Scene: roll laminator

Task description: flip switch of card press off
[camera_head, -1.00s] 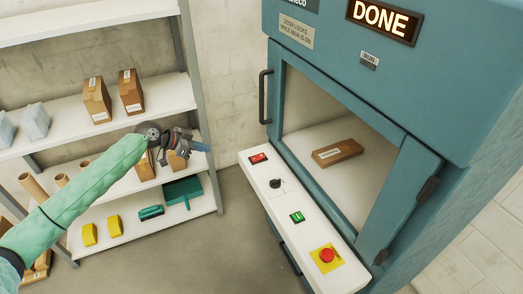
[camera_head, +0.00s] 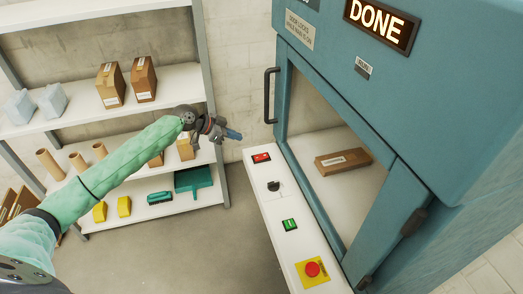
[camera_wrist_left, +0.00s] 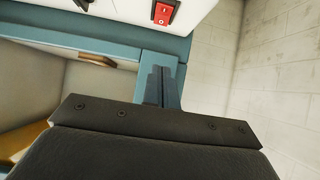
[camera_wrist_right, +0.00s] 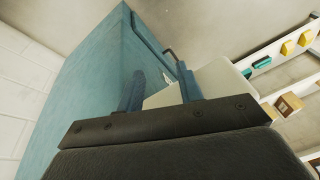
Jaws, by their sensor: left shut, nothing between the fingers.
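The teal press (camera_head: 440,110) shows a lit DONE sign (camera_head: 381,24). Its white front ledge (camera_head: 266,209) carries a red rocker switch (camera_head: 261,157) at the far end, a black knob (camera_head: 273,185), a green switch (camera_head: 289,224) and a red emergency button (camera_head: 312,269) on yellow. My left gripper (camera_head: 234,134) is shut and empty, up and left of the red switch and apart from it. In the left wrist view, the red switch (camera_wrist_left: 163,13) is at the top, beyond the shut fingers (camera_wrist_left: 160,86). My right gripper (camera_wrist_right: 160,88) is open and empty, seen only in its wrist view.
The press door has a dark handle (camera_head: 270,95) that stands out near my left gripper. A brown box (camera_head: 343,161) lies inside, behind the door frame. A shelf rack (camera_head: 165,80) with boxes and tools stands at the left. Floor (camera_head: 215,250) shows free between rack and press.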

